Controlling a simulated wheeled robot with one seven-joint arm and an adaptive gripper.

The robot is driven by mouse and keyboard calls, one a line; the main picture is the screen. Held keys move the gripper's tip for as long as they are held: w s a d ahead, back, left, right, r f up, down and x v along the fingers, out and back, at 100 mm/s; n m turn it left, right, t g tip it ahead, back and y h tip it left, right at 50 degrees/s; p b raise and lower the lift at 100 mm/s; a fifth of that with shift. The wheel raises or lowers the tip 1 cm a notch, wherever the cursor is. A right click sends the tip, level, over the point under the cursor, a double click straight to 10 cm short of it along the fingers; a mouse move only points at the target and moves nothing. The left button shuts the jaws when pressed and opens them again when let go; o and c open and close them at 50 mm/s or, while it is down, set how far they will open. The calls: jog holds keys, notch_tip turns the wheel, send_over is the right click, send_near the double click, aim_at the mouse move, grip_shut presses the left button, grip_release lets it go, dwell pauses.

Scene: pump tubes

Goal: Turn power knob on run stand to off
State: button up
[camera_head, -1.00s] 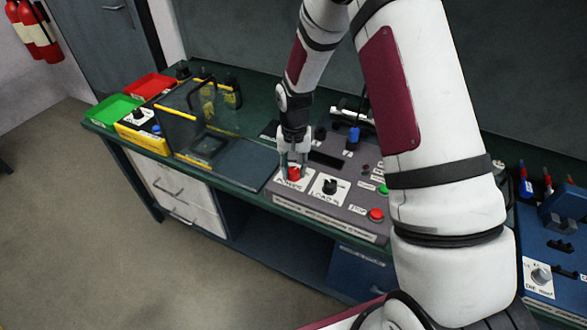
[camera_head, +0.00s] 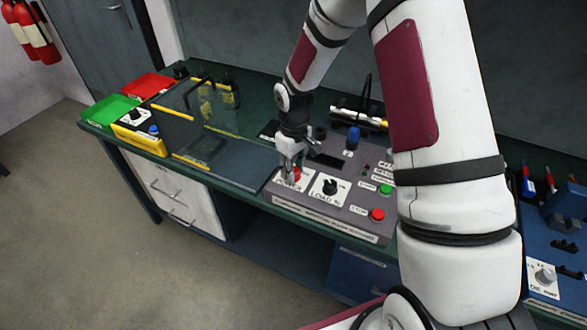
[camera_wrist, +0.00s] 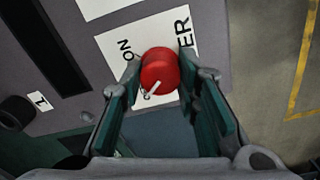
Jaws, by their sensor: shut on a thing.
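The run stand (camera_head: 345,222) is a grey sloped panel on the green bench. Its red power knob (camera_head: 297,174) is at the panel's left end, on a white label. In the wrist view the red knob (camera_wrist: 160,68) sits between the fingers of my gripper (camera_wrist: 165,88), which is shut on it. The knob's white pointer mark slants to the lower left, toward a partly hidden letter on the label (camera_wrist: 117,62). "ON" and part of "POWER" are readable there. In the head view my gripper (camera_head: 291,163) comes down on the knob from above.
A black load knob (camera_head: 330,187) is just right of the power knob, then green (camera_head: 386,189) and red (camera_head: 377,215) buttons. A clear guard with yellow edges (camera_head: 207,110) and green (camera_head: 110,110) and red (camera_head: 148,86) trays stand left. A blue stand (camera_head: 560,240) is at right.

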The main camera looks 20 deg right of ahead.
jog(key=shift+n, duration=0.6)
jog(key=o, duration=1.2)
jog(key=shift+r, duration=0.1)
jog(key=shift+r, duration=5.9)
